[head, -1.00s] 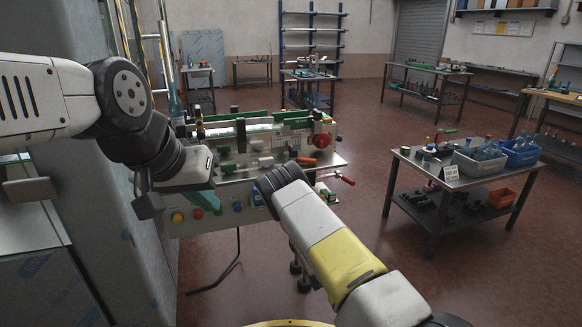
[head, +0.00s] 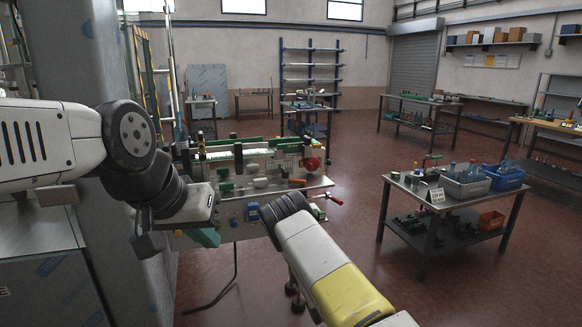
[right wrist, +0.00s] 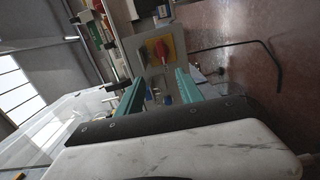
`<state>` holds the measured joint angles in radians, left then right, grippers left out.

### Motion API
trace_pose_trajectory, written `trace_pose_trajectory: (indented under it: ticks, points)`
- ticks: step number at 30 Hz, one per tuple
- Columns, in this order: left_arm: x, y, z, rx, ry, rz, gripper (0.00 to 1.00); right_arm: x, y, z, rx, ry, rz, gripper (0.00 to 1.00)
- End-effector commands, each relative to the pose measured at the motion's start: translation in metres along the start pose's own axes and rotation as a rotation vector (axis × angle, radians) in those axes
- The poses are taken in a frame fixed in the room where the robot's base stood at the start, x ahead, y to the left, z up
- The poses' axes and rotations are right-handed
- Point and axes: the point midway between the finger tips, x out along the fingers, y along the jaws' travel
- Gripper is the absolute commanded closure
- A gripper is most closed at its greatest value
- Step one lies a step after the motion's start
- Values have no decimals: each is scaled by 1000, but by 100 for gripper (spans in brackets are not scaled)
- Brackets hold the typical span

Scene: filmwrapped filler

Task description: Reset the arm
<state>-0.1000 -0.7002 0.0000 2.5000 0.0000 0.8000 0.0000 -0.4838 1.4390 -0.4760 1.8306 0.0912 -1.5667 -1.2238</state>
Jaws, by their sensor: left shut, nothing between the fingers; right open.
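My left arm comes in from the left in the head view. My left gripper (head: 205,237) shows as a small teal finger part below the dark wrist, in front of the machine's lower left panel. It is shut and empty. My right arm reaches up from the bottom, with a yellow band and a dark joint; its gripper is hidden in the head view. In the right wrist view my right gripper (right wrist: 160,84) has two teal fingers spread apart with nothing held between them. A red knob on a yellow plate (right wrist: 161,50) lies beyond the fingers.
The wrapping machine (head: 262,180) stands close in front of both arms. A tall grey cabinet (head: 82,140) is close on the left. A metal table (head: 405,183) with grey and blue crates (head: 503,177) stands to the right. Red floor between is open.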

Motion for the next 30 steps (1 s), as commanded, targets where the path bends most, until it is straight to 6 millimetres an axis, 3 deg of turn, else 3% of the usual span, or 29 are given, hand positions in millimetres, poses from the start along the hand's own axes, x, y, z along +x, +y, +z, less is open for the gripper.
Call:
trace_pose_trajectory:
  ticks: [8,17,23,30]
  points:
    - [0,0,0,0,0,0,100,11,26,17,94,-66,-38,56]
    - [0,0,0,0,0,0,100,20,77,45,299,-182,-109,56]
    - [0,0,0,0,0,0,100,13,139,69,552,-294,-186,56]
    - [0,0,0,0,0,0,100,-31,219,80,897,-408,-301,56]
